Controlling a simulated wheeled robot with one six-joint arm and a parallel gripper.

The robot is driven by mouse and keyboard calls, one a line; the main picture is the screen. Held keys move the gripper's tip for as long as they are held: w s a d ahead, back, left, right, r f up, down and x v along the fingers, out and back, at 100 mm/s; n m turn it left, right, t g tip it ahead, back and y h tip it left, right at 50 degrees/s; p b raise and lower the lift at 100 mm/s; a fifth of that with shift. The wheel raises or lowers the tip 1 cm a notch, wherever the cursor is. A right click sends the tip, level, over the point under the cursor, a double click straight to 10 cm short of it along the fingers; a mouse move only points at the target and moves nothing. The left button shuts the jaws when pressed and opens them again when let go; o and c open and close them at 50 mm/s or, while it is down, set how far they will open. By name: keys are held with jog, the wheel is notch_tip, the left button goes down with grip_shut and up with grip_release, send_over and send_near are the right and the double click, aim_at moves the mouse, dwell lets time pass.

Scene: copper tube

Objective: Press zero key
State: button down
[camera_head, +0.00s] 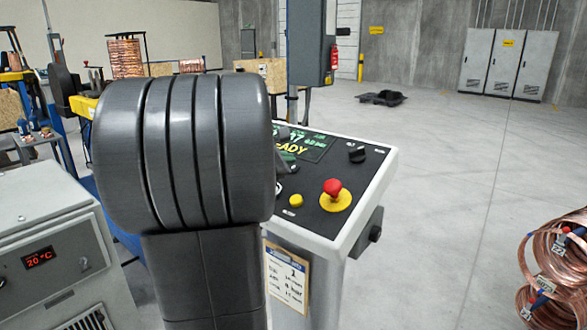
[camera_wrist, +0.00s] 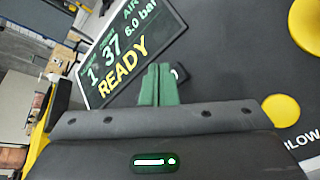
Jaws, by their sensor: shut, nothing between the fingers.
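The control panel (camera_head: 312,206) has a dark sloped face with a white rim; its face also fills much of the wrist view (camera_wrist: 235,75). A small dark key with a pale edge (camera_wrist: 181,73) sits just right of my fingertips in the wrist view, partly hidden by them. Its marking is unreadable, so I cannot tell whether it is the zero key. My gripper (camera_wrist: 160,72) has green fingers, shut and empty, over the panel below the display. Contact with the panel cannot be told. In the head view my arm hides most of the gripper and the panel's left part.
The display (camera_wrist: 125,48) reads READY. A yellow button (camera_head: 296,201), a red mushroom button (camera_head: 333,187) on a yellow collar and a black knob (camera_head: 357,154) share the panel. A grey cabinet (camera_head: 50,250) stands left; copper coils (camera_head: 557,265) lie right.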

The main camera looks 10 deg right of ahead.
jog(key=shift+w+d+f+b, duration=0.1)
jog(key=shift+f+b, duration=0.25)
jog(key=shift+w+d+f+b, duration=0.1)
jog(key=shift+d+f+b, duration=0.05)
jog(key=shift+f+b, duration=0.35)
dwell(0.6)
jog(key=shift+r, duration=0.2)
jog(key=shift+s+a+r+p, duration=0.2)
jog(key=shift+a+r+p, duration=0.1)
jog(key=shift+r+p, duration=0.35)
jog(key=shift+r, duration=0.1)
jog(key=r+p, duration=0.1)
jog(key=s+a+r+p, duration=0.1)
jog(key=r, duration=0.1)
jog(key=r+p, duration=0.1)
jog(key=shift+s+a+r, duration=0.15)
jog(key=shift+a+r, duration=0.05)
jog(key=shift+a, duration=0.1)
dwell(0.6)
